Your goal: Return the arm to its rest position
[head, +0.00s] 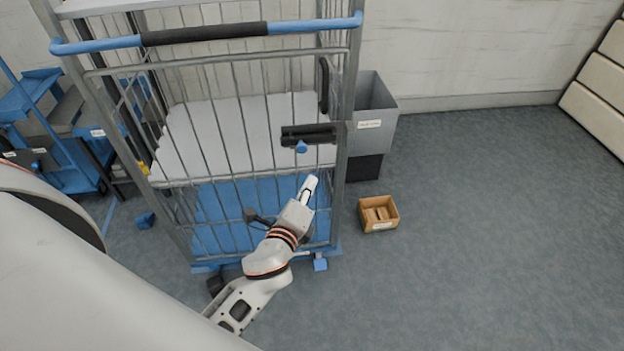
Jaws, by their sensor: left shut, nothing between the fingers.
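My left arm comes in from the lower left and reaches up in front of a wire cage trolley. Its gripper (308,187) is shut and empty, in front of the trolley's mesh near its right post, below a dark latch (308,134) with a blue knob. I cannot tell how far the gripper is from the mesh. My right gripper is not in view.
The cage trolley (341,180) has a blue handle bar (205,33), a pale shelf (215,135) and a blue base. To its right stand a grey bin (374,105) and a small cardboard box (378,213). A blue cart (45,110) is at left. Floor at right is clear.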

